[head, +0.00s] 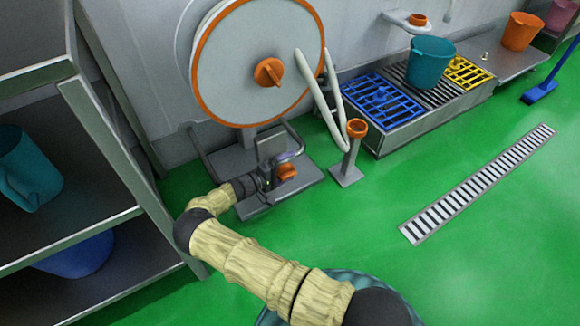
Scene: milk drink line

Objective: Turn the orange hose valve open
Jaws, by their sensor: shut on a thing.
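The hose reel (230,65) stands above, a grey disc with an orange rim and an orange hub knob. A pale hose (332,90) hangs in a loop at its right.
A grey shelf rack (105,140) with teal and blue containers stands close on the left. A post with an orange cup (351,150) stands right of the reel base. A platform with buckets is at the back right. Green floor with a drain grate (478,183) is open on the right.

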